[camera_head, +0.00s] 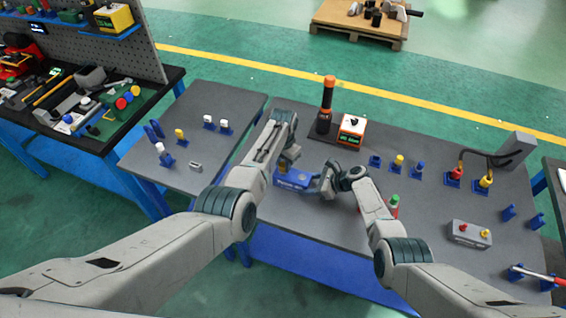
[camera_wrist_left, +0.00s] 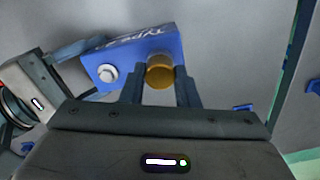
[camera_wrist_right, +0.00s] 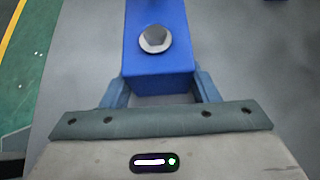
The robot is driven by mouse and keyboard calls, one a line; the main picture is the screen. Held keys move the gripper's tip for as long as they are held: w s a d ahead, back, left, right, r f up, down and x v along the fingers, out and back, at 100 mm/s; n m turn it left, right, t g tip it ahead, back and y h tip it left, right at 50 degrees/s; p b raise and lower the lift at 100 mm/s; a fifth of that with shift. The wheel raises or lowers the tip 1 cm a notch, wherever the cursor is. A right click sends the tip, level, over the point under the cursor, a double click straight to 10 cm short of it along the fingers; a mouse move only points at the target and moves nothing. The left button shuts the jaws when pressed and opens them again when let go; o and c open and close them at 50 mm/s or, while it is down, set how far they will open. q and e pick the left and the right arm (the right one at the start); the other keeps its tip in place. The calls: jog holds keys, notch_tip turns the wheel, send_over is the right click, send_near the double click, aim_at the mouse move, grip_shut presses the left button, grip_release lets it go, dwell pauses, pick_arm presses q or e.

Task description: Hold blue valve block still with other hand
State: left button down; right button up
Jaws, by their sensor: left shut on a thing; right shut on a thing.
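The blue valve block (camera_head: 293,178) lies on the grey table near its front edge, with both grippers at it. The fitting's lower part is hidden by the fingers.
Behind the grippers stand a black-and-orange cylinder (camera_head: 327,105) and an orange-white display box (camera_head: 352,130). Several blue stands with fittings (camera_head: 400,162) and a grey block (camera_head: 470,234) are to the right. A green-topped bottle (camera_head: 393,205) stands close beside my right arm.

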pick_arm(q)
jog(key=m, duration=0.4)
jog(key=shift+m, duration=0.6)
jog(key=m, duration=0.2)
jog(key=shift+m, duration=1.6)
jog(key=shift+m, duration=0.5)
jog(key=m, duration=0.4)
